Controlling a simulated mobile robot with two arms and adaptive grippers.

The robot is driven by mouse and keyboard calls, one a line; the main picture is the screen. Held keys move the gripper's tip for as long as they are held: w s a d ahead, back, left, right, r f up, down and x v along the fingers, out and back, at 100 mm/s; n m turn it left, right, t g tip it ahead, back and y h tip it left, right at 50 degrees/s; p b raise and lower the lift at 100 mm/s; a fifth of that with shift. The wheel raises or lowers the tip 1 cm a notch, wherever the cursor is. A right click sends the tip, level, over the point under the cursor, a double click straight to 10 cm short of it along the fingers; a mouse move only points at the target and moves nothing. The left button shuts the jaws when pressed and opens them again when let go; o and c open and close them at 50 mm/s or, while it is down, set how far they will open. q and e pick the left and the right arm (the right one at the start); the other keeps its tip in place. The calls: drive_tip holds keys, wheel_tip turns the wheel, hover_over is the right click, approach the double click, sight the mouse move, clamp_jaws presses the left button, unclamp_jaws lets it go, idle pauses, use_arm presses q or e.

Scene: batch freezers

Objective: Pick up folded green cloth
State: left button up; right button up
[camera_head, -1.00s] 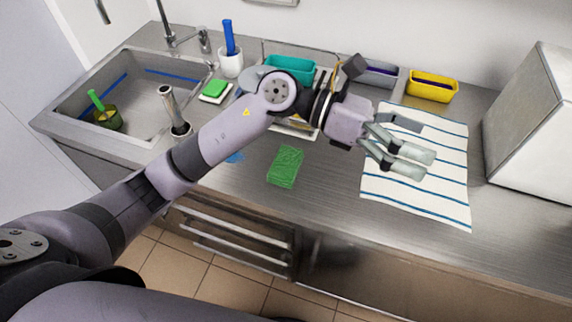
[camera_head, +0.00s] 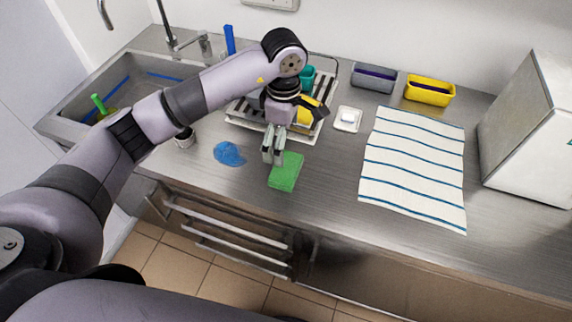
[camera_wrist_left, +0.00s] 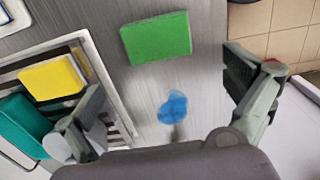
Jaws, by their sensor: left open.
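The folded green cloth (camera_head: 286,171) lies flat on the steel counter near its front edge, between the drying rack and the edge. It also shows in the left wrist view (camera_wrist_left: 157,38) as a green rectangle beyond the fingers. My left gripper (camera_head: 273,146) points down just behind and left of the cloth in the head view. In the wrist view its two fingers (camera_wrist_left: 167,112) are spread wide with nothing between them in grip. Whether a fingertip touches the cloth cannot be told. My right gripper is not in view.
A blue puddle-like patch (camera_head: 229,153) lies left of the cloth. A drying rack (camera_head: 312,133) with a yellow sponge (camera_wrist_left: 52,78) and a teal item (camera_wrist_left: 22,126) stands behind. A striped towel (camera_head: 414,170) lies to the right. The sink (camera_head: 75,88) is at left. Counter right of the cloth is free.

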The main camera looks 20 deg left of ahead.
use_arm(q)
drive_tip(key=p, duration=0.2)
hover_over(286, 166)
drive_tip(key=f, duration=0.5)
drive_tip(key=shift+s+a, duration=0.1)
drive_tip(key=shift+s, duration=0.15)
wheel_tip(286, 166, down, 5)
drive_tip(key=shift+w+r+p, duration=0.15)
drive_tip(key=shift+p, duration=1.1)
drive_tip(key=shift+f, duration=0.4)
drive_tip(key=c, duration=0.9)
